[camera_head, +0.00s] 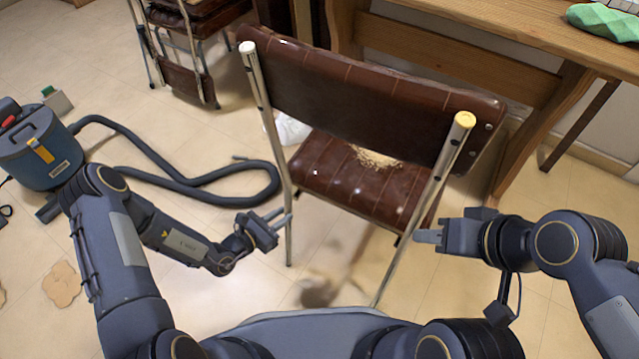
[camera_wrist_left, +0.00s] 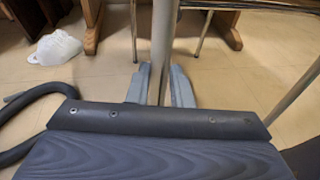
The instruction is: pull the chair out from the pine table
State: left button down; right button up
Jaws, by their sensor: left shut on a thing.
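The chair (camera_head: 365,100) has a brown padded backrest, a brown seat (camera_head: 350,175) and metal tube legs. It stands in the middle of the head view, its backrest toward me. The pine table (camera_head: 460,45) is behind it at the upper right. My left gripper (camera_head: 280,217) is shut on the chair's left rear tube; the left wrist view shows the fingers (camera_wrist_left: 158,85) on both sides of this tube (camera_wrist_left: 163,50). My right gripper (camera_head: 428,237) is at the chair's right rear tube, its fingertips close to it. Its finger gap is not clear.
A blue vacuum cleaner (camera_head: 45,145) stands at the left, its dark hose (camera_head: 190,185) curling toward the chair. Folded chairs (camera_head: 190,50) stand at the back left. A white bag (camera_head: 290,130) lies beside the chair. Crumbs (camera_head: 375,157) lie on the seat.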

pick_arm(q)
jog(key=shift+f+p+v, duration=0.1)
jog(key=shift+f+v, duration=0.1)
jog(key=shift+v, duration=0.55)
jog(key=shift+f+p+v, duration=0.1)
jog(key=shift+f+v, duration=0.05)
jog(key=shift+v, duration=0.6)
jog(key=shift+f+p+v, duration=0.1)
jog(key=shift+f+v, duration=0.1)
jog(key=shift+v, duration=0.55)
jog(key=shift+a, duration=0.15)
jog(key=c, duration=1)
grip_release()
jog(key=shift+s, duration=0.1)
jog(key=f+v, duration=0.2)
jog(key=v, duration=0.7)
jog(key=shift+s+a+p, duration=0.3)
jog(key=shift+s+a, duration=0.1)
jog(key=shift+a, duration=0.05)
